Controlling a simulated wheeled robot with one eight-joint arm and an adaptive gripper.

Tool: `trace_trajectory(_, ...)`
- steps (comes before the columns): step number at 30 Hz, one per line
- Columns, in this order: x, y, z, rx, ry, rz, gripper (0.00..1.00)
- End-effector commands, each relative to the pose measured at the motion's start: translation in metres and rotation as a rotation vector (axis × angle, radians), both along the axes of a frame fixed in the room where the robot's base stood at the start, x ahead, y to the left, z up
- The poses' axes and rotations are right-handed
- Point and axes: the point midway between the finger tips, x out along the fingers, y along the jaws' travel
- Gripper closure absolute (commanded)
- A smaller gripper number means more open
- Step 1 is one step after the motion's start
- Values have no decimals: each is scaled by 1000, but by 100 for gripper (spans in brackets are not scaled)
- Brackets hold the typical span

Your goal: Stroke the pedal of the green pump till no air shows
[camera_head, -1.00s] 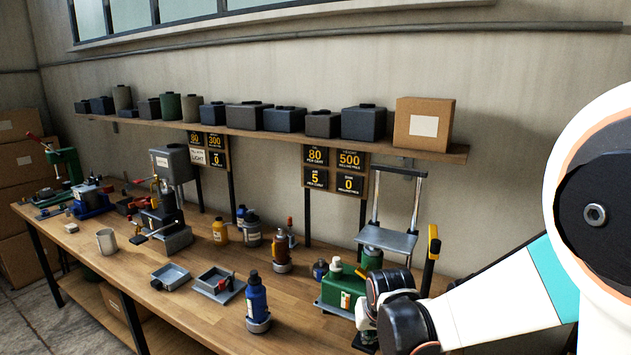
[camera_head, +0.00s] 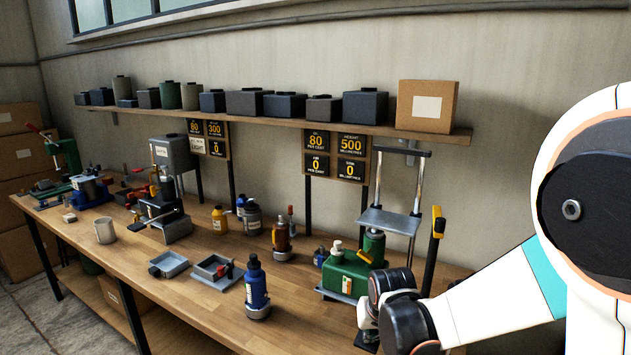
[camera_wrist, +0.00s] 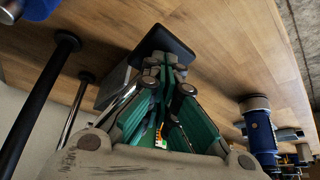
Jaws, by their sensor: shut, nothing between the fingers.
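The green pump (camera_head: 345,276) stands on the bench at the right, with a green cylinder at its back under a grey lift plate (camera_head: 388,221). A dark pedal pad (camera_head: 367,341) shows low in front of it, partly hidden by my arm. In the wrist view the pad (camera_wrist: 165,40) lies right at the fingertips of my gripper (camera_wrist: 168,68). My gripper is shut with nothing held. I cannot tell whether the tips press on the pad. The sign board (camera_head: 337,155) reads 80 per cent, height 500, air 0 per cent and a lower right 0.
A blue bottle (camera_head: 256,287) stands left of the pump, with two grey trays (camera_head: 213,270) behind it. An amber bottle (camera_head: 282,240) and a yellow-topped post (camera_head: 436,228) stand nearby. The front middle of the bench is clear.

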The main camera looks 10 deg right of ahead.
Motion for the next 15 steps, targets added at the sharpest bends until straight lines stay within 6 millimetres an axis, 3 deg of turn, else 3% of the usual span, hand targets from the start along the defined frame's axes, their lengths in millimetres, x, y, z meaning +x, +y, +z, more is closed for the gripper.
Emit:
trace_trajectory(5, -2, 1, 11, 0, 2, 0, 100)
trace_trajectory(15, -6, 4, 59, 0, 2, 0, 100)
